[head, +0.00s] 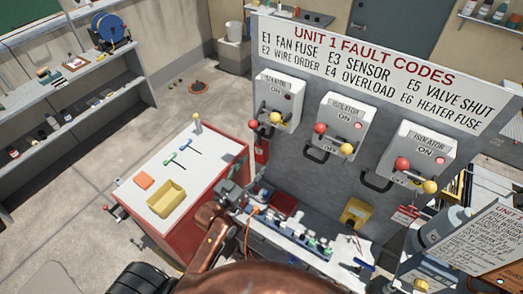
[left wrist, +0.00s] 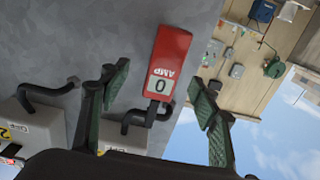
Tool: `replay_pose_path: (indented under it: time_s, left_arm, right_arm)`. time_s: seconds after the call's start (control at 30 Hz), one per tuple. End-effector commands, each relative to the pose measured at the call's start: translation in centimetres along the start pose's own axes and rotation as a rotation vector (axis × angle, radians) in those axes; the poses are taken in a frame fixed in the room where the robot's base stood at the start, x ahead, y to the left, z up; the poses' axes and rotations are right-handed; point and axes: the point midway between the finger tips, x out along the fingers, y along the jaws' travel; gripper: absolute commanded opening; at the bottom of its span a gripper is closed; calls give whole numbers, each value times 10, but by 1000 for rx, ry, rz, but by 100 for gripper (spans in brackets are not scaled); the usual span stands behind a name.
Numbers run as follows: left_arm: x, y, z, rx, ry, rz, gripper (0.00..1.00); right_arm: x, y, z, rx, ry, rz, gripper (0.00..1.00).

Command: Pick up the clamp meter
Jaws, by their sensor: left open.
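The clamp meter (left wrist: 171,58) is red, with a small pale display reading 0 and the word AMP. It hangs on the grey panel near the panel's edge; its dark jaw end shows at the display end. In the head view it is the small red thing (head: 262,149) at the panel's left edge, partly hidden low down. My left gripper (head: 241,190) is just below and in front of it. In the left wrist view its two green-padded fingers (left wrist: 162,96) are apart, with the meter beyond and between them, not held. My right gripper is not in view.
The grey panel (head: 318,165) carries several isolator boxes with projecting handles (head: 319,152), right of the meter. A red cart (head: 205,217) with a yellow tray (head: 166,199) stands left of my arm. A cluttered bench (head: 285,240) lies below the panel. Floor is open at left.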

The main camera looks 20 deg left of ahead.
Motion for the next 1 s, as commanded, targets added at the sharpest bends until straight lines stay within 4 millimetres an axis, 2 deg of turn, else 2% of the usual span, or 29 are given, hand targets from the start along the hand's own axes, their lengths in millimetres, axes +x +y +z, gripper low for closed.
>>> replay_pose_path:
  time_s: [0.6, 0.87, 1.0]
  left_arm:
    - [73, -9, -2, -3, 8, -1, 56]
    - [76, -9, 0, -2, 6, -1, 56]
    - [76, -9, 0, -2, 6, -1, 49]
  right_arm:
    - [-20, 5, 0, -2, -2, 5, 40]
    - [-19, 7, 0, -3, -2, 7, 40]
    - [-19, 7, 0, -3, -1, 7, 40]
